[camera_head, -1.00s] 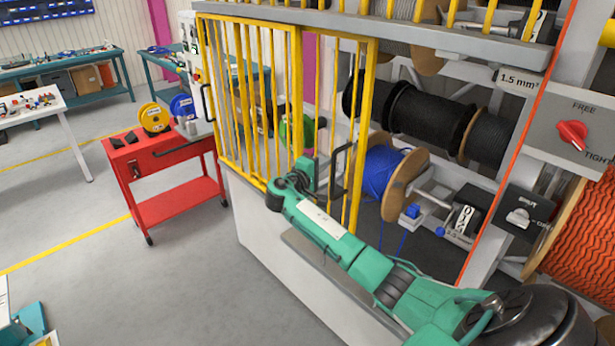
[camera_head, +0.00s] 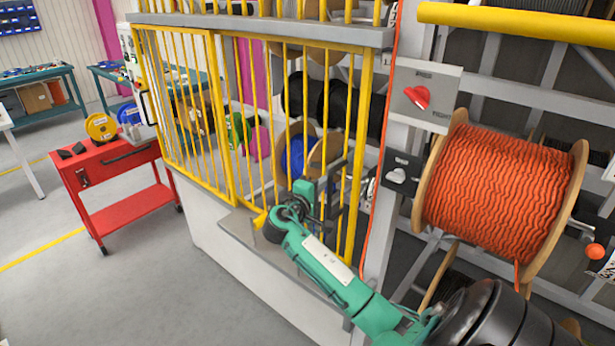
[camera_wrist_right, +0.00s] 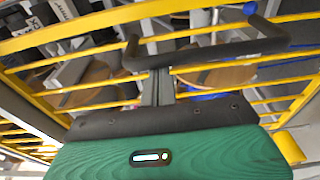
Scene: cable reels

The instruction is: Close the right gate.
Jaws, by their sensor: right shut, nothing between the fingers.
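The right gate (camera_head: 285,130) is a yellow barred panel under the grey beam in the head view. It stands roughly in line with the left gate (camera_head: 185,110); I cannot tell if it is fully flush. Its black handle (camera_wrist_right: 215,52) crosses the upper part of the right wrist view, in front of the yellow bars. My right gripper (camera_head: 322,190) is at the right gate's handle side. Its fingers (camera_wrist_right: 157,86) are shut and empty, with their tips by the handle; contact is unclear. My left gripper is out of view.
A large orange cable reel (camera_head: 500,200) stands right of the gate. A panel with a red knob (camera_head: 415,97) is on the post beside it. A red cart (camera_head: 115,185) stands at the left. The floor (camera_head: 130,270) in front is open.

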